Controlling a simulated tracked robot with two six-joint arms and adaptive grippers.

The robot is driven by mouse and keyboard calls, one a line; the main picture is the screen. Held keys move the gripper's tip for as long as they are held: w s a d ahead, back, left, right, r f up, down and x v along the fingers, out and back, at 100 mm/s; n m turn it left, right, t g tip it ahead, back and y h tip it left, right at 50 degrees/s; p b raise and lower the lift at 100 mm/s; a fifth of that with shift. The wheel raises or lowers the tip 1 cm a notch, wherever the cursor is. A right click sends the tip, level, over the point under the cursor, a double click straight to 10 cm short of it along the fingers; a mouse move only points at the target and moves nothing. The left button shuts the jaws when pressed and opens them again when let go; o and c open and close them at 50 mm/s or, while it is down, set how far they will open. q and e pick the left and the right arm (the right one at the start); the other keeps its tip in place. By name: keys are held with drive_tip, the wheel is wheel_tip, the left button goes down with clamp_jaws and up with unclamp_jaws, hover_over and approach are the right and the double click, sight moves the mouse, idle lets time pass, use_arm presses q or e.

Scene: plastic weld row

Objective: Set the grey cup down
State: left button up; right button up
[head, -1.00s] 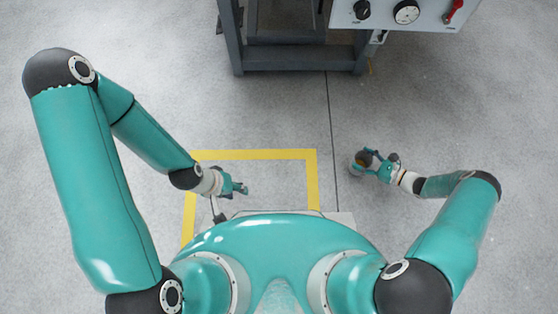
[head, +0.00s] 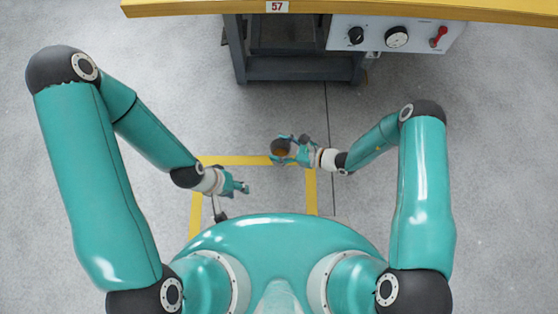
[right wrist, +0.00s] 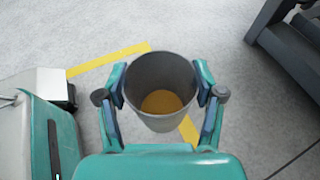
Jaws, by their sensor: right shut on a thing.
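The grey cup (right wrist: 162,115) is held upright in my right gripper (right wrist: 162,97), with a finger on each side of it. An orange-brown content or bottom (right wrist: 161,103) shows inside it. In the head view the cup (head: 281,147) appears over the yellow floor line, in front of the bench, and my right gripper (head: 290,149) reaches it from the right. My left gripper (head: 240,187) is at the left, empty as far as I see, well apart from the cup. Its fingers are too small to tell open from shut.
A bench with a yellow-edged top (head: 350,9) marked 57 stands at the far side, on a dark frame (head: 300,69). A control box (head: 392,35) with dials and a red lever hangs under it. The yellow floor marking (head: 311,190) and clear grey floor lie between.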

drive_tip(key=shift+s+a+f+b, duration=0.1)
drive_tip(key=shift+f+b, duration=1.5)
drive_tip(key=shift+f, duration=1.65)
drive_tip(key=shift+s+a+f+b, duration=0.15)
drive_tip(key=shift+f+b, duration=1.4)
drive_tip(key=shift+f, duration=1.7)
drive_tip(key=shift+a+f+b, duration=0.1)
drive_tip(key=shift+f+b, duration=1.5)
drive_tip(key=shift+f, duration=1.65)
drive_tip(key=shift+f, duration=0.2)
drive_tip(key=o, duration=1.3)
drive_tip(key=shift+c, duration=0.2)
drive_tip(key=shift+r, duration=0.1)
